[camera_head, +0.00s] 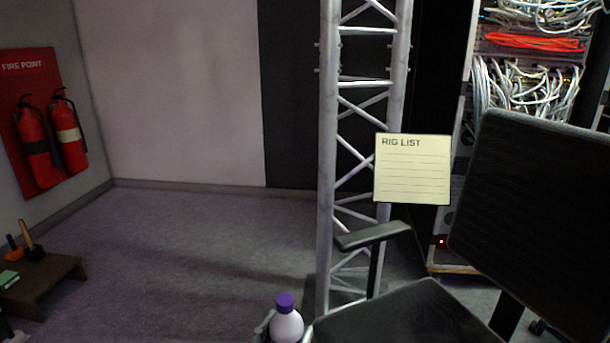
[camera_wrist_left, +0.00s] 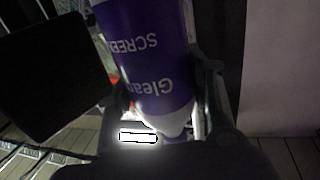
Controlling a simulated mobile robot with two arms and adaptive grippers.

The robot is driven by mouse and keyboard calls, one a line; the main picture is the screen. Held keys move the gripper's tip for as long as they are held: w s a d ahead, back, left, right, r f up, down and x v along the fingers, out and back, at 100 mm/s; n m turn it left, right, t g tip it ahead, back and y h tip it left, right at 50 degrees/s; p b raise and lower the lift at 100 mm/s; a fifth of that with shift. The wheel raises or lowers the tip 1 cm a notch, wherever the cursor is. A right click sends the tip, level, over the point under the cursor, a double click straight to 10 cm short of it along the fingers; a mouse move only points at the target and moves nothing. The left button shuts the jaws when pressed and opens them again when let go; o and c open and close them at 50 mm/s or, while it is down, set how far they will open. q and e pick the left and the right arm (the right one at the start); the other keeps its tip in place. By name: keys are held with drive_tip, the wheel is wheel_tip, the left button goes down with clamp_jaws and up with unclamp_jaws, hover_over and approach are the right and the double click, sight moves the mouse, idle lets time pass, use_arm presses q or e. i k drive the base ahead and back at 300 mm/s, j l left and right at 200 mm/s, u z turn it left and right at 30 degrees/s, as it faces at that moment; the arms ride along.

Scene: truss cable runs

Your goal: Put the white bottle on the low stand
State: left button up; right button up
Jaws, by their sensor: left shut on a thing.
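The white bottle (camera_head: 287,325) with a purple cap stands out at the bottom edge of the head view, its lower part cut off. My left gripper (camera_head: 284,330) is shut on it, with a grey finger showing at each side. In the left wrist view the bottle (camera_wrist_left: 150,60) shows its purple label with white lettering between the two dark fingers of the gripper (camera_wrist_left: 165,95). The low stand (camera_head: 55,278) is a dark brown wooden platform on the floor at the left of the head view, well apart from the bottle. My right gripper is out of sight.
Upright tools (camera_head: 32,243) and a green item (camera_head: 8,278) occupy the stand's visible top. A black office chair (camera_head: 410,315) and a metal truss (camera_head: 327,150) are close to the bottle's right. Grey floor (camera_head: 170,255) is clear between bottle and stand.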

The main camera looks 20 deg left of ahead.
sight(44, 276)
drive_tip(key=i+j+u, duration=0.15)
drive_tip(key=u, duration=0.25)
drive_tip(key=i+j+u, duration=0.15)
drive_tip(key=j+u, duration=0.15)
drive_tip(key=u, duration=0.15)
drive_tip(key=i+j+u, duration=0.1)
drive_tip(key=u, duration=0.3)
drive_tip(key=i+u, duration=0.3)
drive_tip(key=u, duration=0.15)
drive_tip(key=i+u, duration=0.2)
drive_tip(key=u, duration=0.2)
drive_tip(key=i+l+u, duration=0.25)
drive_tip(key=i, duration=0.55)
drive_tip(key=i+l+u, duration=0.3)
drive_tip(key=i+l, duration=0.25)
drive_tip(key=i, duration=0.2)
drive_tip(key=i+l+u, duration=0.25)
drive_tip(key=i+l, duration=0.95)
